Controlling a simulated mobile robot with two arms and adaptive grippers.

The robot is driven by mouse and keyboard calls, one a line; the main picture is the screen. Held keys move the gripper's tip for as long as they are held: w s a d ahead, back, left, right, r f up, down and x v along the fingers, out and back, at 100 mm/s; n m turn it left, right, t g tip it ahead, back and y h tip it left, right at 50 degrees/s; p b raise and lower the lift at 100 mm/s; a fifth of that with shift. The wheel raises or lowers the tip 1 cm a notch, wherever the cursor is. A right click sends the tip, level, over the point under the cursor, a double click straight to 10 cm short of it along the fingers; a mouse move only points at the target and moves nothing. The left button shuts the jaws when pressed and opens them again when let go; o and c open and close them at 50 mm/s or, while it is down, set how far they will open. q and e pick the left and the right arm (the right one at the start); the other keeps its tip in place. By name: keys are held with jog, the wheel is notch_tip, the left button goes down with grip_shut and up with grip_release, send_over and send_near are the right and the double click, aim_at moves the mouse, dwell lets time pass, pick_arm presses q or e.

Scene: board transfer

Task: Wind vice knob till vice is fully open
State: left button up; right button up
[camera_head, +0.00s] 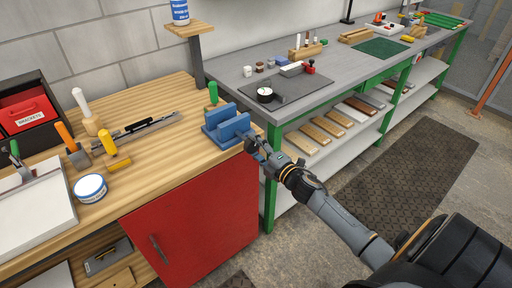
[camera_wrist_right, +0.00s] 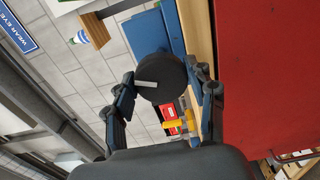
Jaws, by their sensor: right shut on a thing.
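The blue vice (camera_head: 222,134) is mounted at the right front corner of the wooden bench. Its two upright jaws stand apart with a gap between them. The vice also shows in the right wrist view (camera_wrist_right: 172,22), running along the bench edge. The round black knob (camera_wrist_right: 172,70) with a pale stripe on its face is in the middle of that view. My right gripper (camera_head: 257,148) is at the front of the vice, with its fingers on both sides of the knob and shut on it. In the head view the knob is mostly hidden by the gripper. My left gripper is not in view.
The wooden bench (camera_head: 165,185) holds screwdrivers, a tin (camera_head: 91,188) and a red bracket bin (camera_head: 28,113). A red cabinet door (camera_head: 195,230) is below. A grey bench (camera_head: 235,72) with green legs stands just behind my right arm. Open floor lies to the right.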

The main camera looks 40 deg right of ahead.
jog(key=o, duration=1.2)
jog(key=shift+c, duration=0.2)
jog(key=s, duration=1.2)
jog(key=shift+d, duration=0.45)
